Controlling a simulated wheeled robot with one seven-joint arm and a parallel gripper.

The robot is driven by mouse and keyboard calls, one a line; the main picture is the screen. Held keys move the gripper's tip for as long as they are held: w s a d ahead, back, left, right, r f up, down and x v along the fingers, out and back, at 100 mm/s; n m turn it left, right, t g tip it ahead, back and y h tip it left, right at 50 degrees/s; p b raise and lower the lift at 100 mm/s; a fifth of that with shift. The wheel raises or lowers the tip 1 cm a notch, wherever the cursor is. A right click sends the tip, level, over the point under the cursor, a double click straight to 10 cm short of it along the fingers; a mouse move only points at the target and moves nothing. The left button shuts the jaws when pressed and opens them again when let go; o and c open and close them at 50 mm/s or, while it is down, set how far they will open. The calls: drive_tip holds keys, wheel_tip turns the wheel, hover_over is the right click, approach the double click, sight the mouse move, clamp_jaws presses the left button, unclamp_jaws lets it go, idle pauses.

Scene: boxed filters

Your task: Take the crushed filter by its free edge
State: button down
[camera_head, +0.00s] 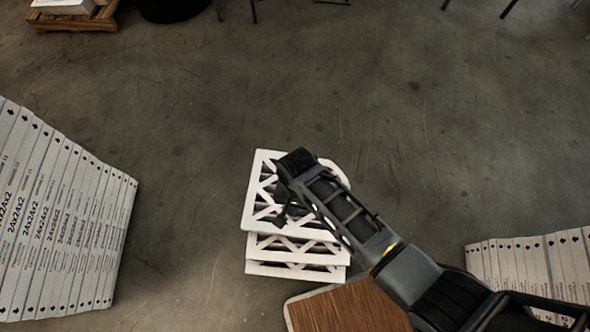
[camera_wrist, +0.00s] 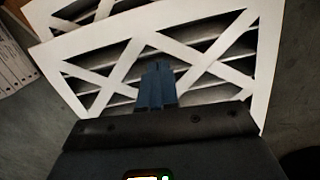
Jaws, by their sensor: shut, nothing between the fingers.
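A small stack of white-framed filters (camera_head: 259,205) with diagonal lattice faces lies on the floor in the middle of the head view. My gripper (camera_head: 281,214) is over the top filter, and my arm hides the stack's right part. In the wrist view the top filter's white frame (camera_wrist: 264,60) and lattice fill the upper half. The gripper's fingers (camera_wrist: 157,82) are shut and empty, in front of the lattice. I cannot tell whether they touch it. Another filter (camera_wrist: 62,13) shows at the upper left, behind the top one. I cannot tell which filter is crushed.
A row of upright boxed filters (camera_head: 62,215) stands at the left. Another row (camera_head: 530,265) stands at the right. A brown wooden surface (camera_head: 345,308) lies just below the stack, under my arm. A pallet (camera_head: 72,18) is at the top left. The floor beyond the stack is clear.

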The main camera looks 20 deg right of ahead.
drive_tip(key=shift+s+f, duration=0.1)
drive_tip(key=shift+f, duration=0.25)
drive_tip(key=shift+d, duration=0.15)
drive_tip(key=shift+w+d+f+b, duration=0.1)
drive_tip(key=shift+w+d+b, duration=0.2)
drive_tip(key=shift+w, duration=0.35)
drive_tip(key=shift+w+d+f+b, duration=0.1)
drive_tip(key=shift+w+d, duration=0.3)
drive_tip(key=shift+w, duration=0.2)
drive_tip(key=shift+s, duration=0.15)
drive_tip(key=shift+r+p, duration=0.8)
drive_tip(key=shift+p, duration=0.15)
drive_tip(key=shift+w+d, duration=0.15)
drive_tip(key=shift+w, duration=0.1)
drive_tip(key=w+d+b, duration=0.1)
drive_tip(key=w, duration=0.2)
drive_tip(key=w+d+b, duration=0.1)
drive_tip(key=w+d, duration=0.1)
drive_tip(key=w, duration=0.1)
drive_tip(key=w+d+b, duration=0.1)
drive_tip(key=w, duration=0.2)
drive_tip(key=shift+w+d, duration=0.15)
drive_tip(key=shift+d, duration=0.25)
drive_tip(key=shift+w+d+r, duration=0.15)
drive_tip(key=shift+w+d, duration=0.2)
drive_tip(key=shift+w, duration=0.2)
